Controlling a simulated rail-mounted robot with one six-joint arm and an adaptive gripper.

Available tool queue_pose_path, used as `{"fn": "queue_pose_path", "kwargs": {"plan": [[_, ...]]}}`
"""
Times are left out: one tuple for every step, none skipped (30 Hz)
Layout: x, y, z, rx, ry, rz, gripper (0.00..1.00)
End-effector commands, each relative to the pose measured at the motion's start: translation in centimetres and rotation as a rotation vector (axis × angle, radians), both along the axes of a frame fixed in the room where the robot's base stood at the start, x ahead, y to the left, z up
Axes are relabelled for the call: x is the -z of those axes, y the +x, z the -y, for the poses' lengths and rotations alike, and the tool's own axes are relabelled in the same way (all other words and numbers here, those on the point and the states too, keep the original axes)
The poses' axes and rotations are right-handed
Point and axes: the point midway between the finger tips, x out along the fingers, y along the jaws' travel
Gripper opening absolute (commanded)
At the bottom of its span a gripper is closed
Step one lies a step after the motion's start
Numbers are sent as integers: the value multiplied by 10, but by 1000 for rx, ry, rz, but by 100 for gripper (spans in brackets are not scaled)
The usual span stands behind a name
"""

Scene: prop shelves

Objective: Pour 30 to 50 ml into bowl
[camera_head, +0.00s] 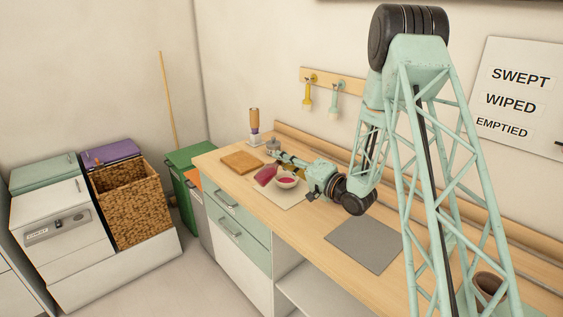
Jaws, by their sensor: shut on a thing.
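A small bowl (287,183) with pinkish-red contents stands on a pale mat (291,201) on the wooden counter. A dark pink container (264,175) is tilted just left of the bowl, its lower end close to the bowl's rim. My gripper (278,157) reaches in from the right, above and behind the bowl, and is shut on the pink container. The grip itself is small and partly hidden. I cannot make out a stream or the amount in the bowl.
A wooden board (242,161) lies to the left. A small metallic item (272,145) and a wooden-handled tool (254,125) stand behind. A grey mat (364,244) lies bare on the right. A brown pot (489,287) stands at the near right.

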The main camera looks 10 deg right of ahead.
Motion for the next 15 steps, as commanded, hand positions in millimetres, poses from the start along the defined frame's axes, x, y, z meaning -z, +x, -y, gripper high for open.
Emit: {"fn": "queue_pose_path", "kwargs": {"plan": [[-1, 0, 0, 0, 1, 1, 0], [-1, 0, 0, 0, 1, 1, 0], [-1, 0, 0, 0, 1, 1, 0], [0, 0, 0, 0, 1, 1, 0], [-1, 0, 0, 0, 0, 1, 0], [-1, 0, 0, 0, -2, 2, 0], [-1, 0, 0, 0, -4, 4, 0], [-1, 0, 0, 0, -6, 5, 0], [-2, 0, 0, 0, -11, 9, 0], [-2, 0, 0, 0, -16, 12, 0], [-3, 0, 0, 0, -22, 16, 0], [-4, 0, 0, 0, -32, 22, 0], [-5, 0, 0, 0, -39, 27, 0], [-6, 0, 0, 0, -48, 33, 0], [-8, 0, -1, -1, -60, 43, 0]]}}
